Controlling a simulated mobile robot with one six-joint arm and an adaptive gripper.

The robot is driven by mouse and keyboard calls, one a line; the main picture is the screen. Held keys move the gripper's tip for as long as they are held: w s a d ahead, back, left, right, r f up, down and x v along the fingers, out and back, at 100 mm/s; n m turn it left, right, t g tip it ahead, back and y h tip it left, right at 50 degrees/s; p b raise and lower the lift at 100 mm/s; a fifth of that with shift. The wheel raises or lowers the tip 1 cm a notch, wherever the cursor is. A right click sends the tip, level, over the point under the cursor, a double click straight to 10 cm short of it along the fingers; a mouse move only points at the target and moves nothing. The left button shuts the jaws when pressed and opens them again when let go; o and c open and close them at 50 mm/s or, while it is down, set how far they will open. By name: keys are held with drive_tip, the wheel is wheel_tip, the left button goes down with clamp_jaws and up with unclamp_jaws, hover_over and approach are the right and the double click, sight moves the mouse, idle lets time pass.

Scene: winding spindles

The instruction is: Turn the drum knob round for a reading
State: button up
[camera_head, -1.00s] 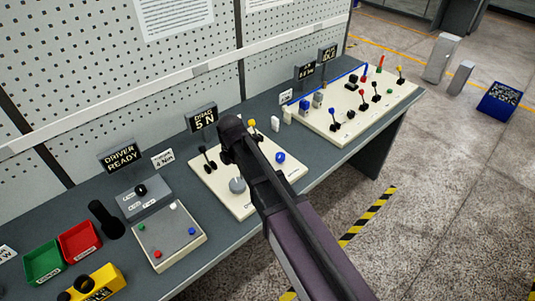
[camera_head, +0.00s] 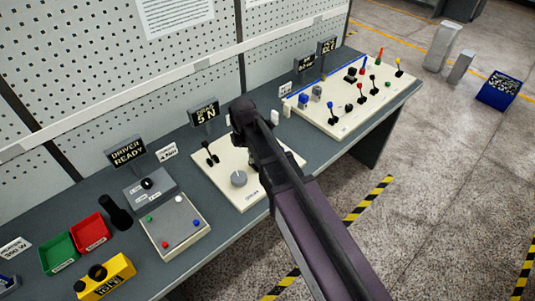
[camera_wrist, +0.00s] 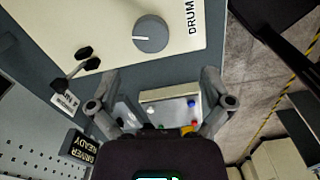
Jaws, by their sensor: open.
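The drum knob (camera_head: 238,179) is a round grey dial on a cream panel (camera_head: 222,181) at the middle of the bench. In the wrist view the drum knob (camera_wrist: 150,34) shows a white pointer line on its left side, and the word DRUM is printed beside it. My gripper (camera_wrist: 158,88) is open and empty, its two fingers spread apart. The knob lies beyond the fingertips in that picture, apart from them.
A pair of black levers (camera_head: 210,154) stands beside the knob. A sign reading 5 N (camera_head: 204,112) stands behind the panel. A grey button box (camera_head: 174,226) sits to the left, and a larger panel with several levers (camera_head: 372,105) to the right.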

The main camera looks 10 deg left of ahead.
drive_tip(key=d+m, duration=0.5)
drive_tip(key=d, duration=0.2)
drive_tip(key=shift+w+f, duration=0.2)
drive_tip(key=shift+f, duration=0.05)
drive_tip(key=shift+d, duration=0.1)
drive_tip(key=s+d+f+m+b, duration=0.1)
drive_tip(key=s+d+m, duration=0.2)
drive_tip(key=d+m, duration=0.7)
drive_tip(key=s+d+f+m+b, duration=0.1)
drive_tip(key=s+d+m, duration=0.2)
drive_tip(key=d+m, duration=0.7)
drive_tip(key=d, duration=0.6)
drive_tip(key=shift+s+m, duration=0.3)
drive_tip(key=shift+s, duration=0.05)
